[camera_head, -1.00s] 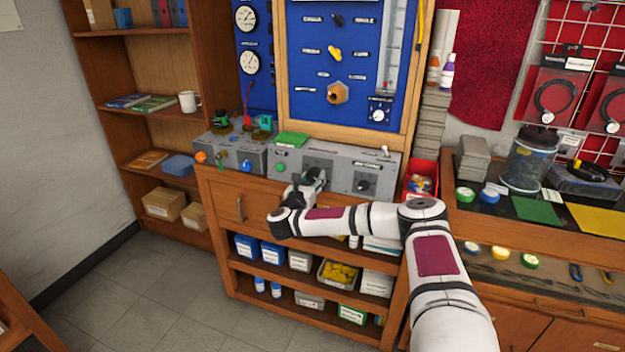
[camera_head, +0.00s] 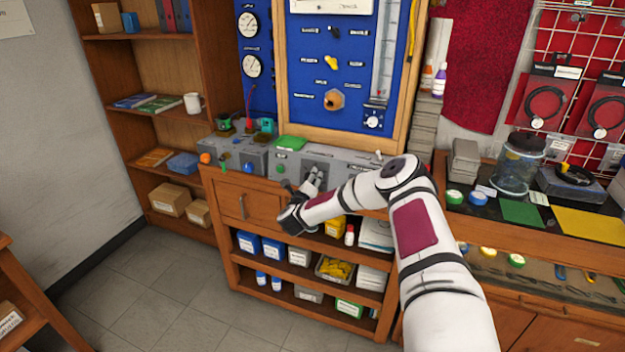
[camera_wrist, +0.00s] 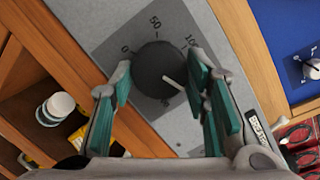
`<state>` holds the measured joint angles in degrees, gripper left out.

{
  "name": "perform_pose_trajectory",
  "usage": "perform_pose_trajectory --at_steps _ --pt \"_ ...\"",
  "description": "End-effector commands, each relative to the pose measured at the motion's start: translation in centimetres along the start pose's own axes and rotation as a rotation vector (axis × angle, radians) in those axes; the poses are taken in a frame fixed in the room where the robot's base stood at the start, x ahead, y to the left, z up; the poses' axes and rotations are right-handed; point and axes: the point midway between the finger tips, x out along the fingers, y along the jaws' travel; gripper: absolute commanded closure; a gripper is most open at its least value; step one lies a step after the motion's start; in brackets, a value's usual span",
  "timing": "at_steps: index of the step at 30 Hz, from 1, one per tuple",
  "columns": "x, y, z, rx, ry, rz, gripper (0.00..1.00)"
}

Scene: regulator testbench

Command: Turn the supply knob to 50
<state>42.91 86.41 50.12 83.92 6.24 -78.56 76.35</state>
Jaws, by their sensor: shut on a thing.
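The dark round knob (camera_wrist: 152,68) sits on a grey dial plate marked 0, 50 and 100 in the wrist view. Its white pointer line (camera_wrist: 173,84) points to the lower right, away from the 50 mark. My gripper (camera_wrist: 164,88) has its teal-padded fingers on either side of the knob and is shut on it. In the head view my gripper (camera_head: 314,180) is at the front of the grey control panel (camera_head: 352,172), and it hides the knob there.
A green button (camera_head: 281,168) is left of my gripper on the panel. A blue board (camera_head: 310,70) with valves and gauges stands behind. Open shelves (camera_head: 300,272) with boxes lie below the panel. A wooden edge (camera_wrist: 95,90) runs beside the dial plate.

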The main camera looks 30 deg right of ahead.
Motion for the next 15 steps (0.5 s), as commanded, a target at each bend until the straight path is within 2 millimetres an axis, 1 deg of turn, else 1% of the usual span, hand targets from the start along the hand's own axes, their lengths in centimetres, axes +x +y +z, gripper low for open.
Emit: perform_pose_trajectory --at_steps 2,15 --pt "-0.10 -0.34 0.16 -0.073 -0.002 0.012 0.86" --pt "-0.01 -0.46 0.19 -0.482 -0.001 0.096 0.86"
